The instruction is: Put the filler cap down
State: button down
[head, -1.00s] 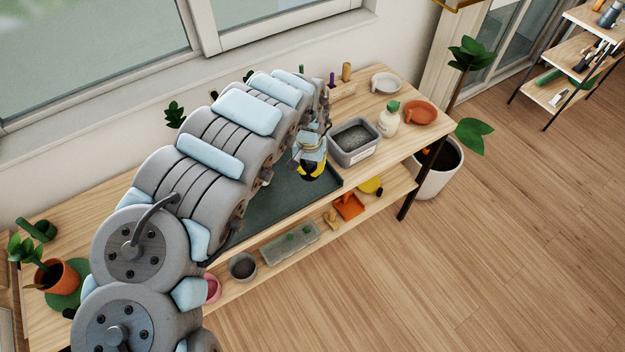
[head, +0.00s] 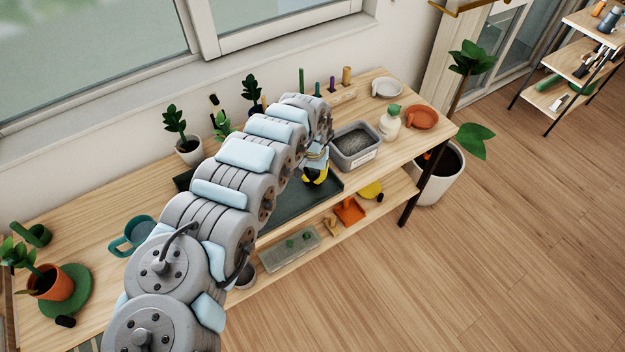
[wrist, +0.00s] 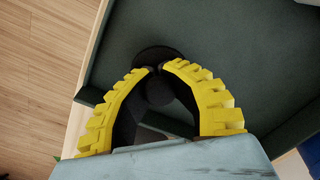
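The filler cap (wrist: 157,54) appears in the wrist view as a black disc with a rounded dark part between my fingers. My gripper (wrist: 158,68), with yellow ribbed fingers, is closed in around it; both fingertips meet the cap just below its disc. The cap itself cannot be made out there. The tray floor (wrist: 250,60) lies below the cap; I cannot tell whether they touch.
A grey bin (head: 356,146) of dark soil stands just right of my gripper. A white bottle (head: 390,124) and terracotta dish (head: 423,117) stand farther right. The lower shelf (head: 325,240) holds an orange scoop (head: 349,211). Potted plants (head: 188,150) stand along the back.

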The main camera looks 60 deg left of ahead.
aim_at(313, 173)
jog(key=shift+f, duration=0.5)
jog(key=shift+f, duration=0.15)
jog(key=c, duration=1.1)
grip_release()
jog(key=shift+a, duration=0.1)
jog(key=shift+c, duration=0.2)
jog(key=shift+r, duration=0.6)
jog(key=shift+r+p, duration=1.1)
jog(key=shift+r, duration=4.45)
